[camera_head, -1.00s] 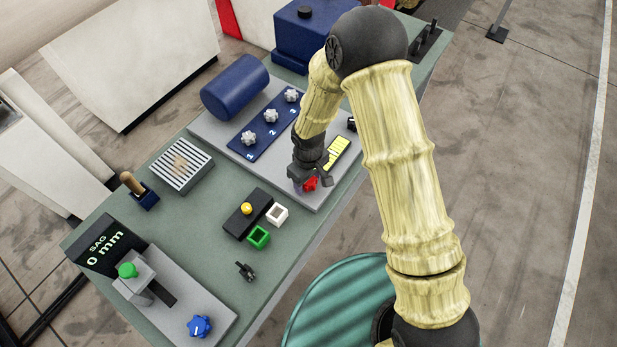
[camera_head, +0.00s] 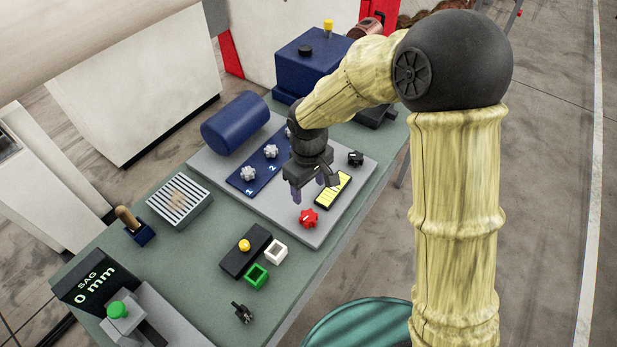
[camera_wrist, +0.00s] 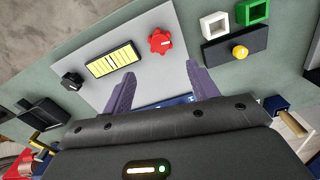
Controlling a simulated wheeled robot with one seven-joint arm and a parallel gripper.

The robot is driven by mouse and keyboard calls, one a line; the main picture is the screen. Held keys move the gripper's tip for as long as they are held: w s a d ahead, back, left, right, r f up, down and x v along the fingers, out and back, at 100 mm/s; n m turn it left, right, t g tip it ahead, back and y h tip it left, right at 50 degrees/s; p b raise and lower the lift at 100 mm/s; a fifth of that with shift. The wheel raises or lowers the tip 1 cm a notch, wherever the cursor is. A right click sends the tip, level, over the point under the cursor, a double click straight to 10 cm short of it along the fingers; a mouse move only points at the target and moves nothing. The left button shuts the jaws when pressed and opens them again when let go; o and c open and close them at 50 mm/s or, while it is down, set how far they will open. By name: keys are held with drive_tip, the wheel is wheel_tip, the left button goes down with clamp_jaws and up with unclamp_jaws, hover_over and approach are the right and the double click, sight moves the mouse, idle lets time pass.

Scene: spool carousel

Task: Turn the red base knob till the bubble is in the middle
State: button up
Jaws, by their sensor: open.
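The red base knob (camera_head: 308,218) is a star-shaped knob on the grey base plate (camera_head: 318,233), near its front corner. In the wrist view the red knob (camera_wrist: 160,41) lies beyond my fingertips, uncovered. The yellow level vial (camera_head: 333,190) with dark lines sits beside the knob; it also shows in the wrist view (camera_wrist: 115,59). I cannot make out where its bubble is. My gripper (camera_head: 313,196) is open and empty, above the plate and behind the knob, apart from it. In the wrist view its two purple fingers (camera_wrist: 162,85) stand wide apart.
A small black knob (camera_head: 355,158) is past the vial. Several white knobs (camera_head: 248,174) stand on a blue strip behind my gripper. A black block with a yellow button (camera_head: 244,245), a white square (camera_head: 276,252) and a green square (camera_head: 257,276) lie left of the plate.

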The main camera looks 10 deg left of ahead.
wheel_tip(320, 180, up, 4)
drive_tip(key=shift+f, duration=0.25)
drive_tip(key=s+d+m+t, duration=0.1)
drive_tip(key=s+d+m, duration=0.1)
drive_tip(key=d, duration=0.6)
drive_tip(key=s+d+r+m, duration=0.1)
drive_tip(key=s+d+m, duration=0.1)
drive_tip(key=d+m, duration=0.3)
drive_tip(key=s+d+m+t, duration=0.1)
drive_tip(key=s+d+m, duration=0.2)
drive_tip(key=d, duration=0.9)
drive_tip(key=shift+d+r+m+t, duration=0.3)
drive_tip(key=shift+r+m, duration=0.1)
drive_tip(key=shift+m, duration=0.3)
idle(0.8)
